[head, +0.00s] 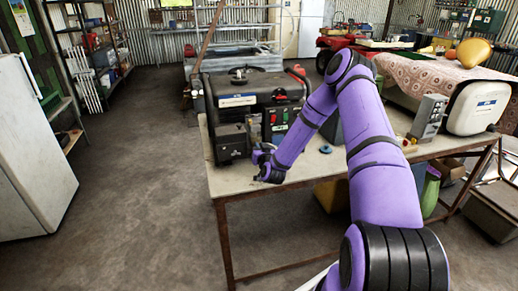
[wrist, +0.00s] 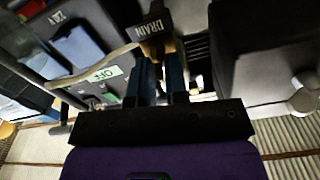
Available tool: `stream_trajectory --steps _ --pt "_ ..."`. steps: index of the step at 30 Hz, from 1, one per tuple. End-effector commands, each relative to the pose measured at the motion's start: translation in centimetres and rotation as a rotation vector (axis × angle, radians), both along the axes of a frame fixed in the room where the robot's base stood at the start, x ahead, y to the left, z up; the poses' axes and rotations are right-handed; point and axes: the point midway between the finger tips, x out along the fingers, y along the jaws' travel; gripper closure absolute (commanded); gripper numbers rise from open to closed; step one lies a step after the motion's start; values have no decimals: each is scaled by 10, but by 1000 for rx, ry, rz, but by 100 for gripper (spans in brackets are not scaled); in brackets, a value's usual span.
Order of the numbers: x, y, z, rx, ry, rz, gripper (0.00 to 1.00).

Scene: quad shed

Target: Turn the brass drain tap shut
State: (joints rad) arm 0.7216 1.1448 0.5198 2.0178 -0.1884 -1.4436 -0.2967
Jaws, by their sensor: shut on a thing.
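The brass drain tap (wrist: 148,48) shows in the wrist view at the upper middle, with a dark tag reading DRAIN above it. My gripper (wrist: 160,68) is shut on the tap, its two dark fingers close together on either side. The fingers hide part of the tap, so its exact angle is hard to tell. A label reading OFF (wrist: 104,74) lies just left of the fingers. In the head view my gripper (head: 264,165) is low at the front of the black machine (head: 250,95) on the workbench. The tap is too small to make out there.
The workbench (head: 232,185) has a bare front strip with a blue round item (head: 325,149). A grey box with switches (head: 429,116) and a white-fronted unit (head: 478,107) stand to the right. A white fridge (head: 30,145) is at left, with open floor between.

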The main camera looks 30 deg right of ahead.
Motion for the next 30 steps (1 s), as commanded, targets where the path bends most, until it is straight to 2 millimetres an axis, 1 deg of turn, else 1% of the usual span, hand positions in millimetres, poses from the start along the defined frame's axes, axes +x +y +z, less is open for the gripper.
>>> stream_trajectory --steps 30 --pt "-4 -9 -9 915 -259 -3 100"
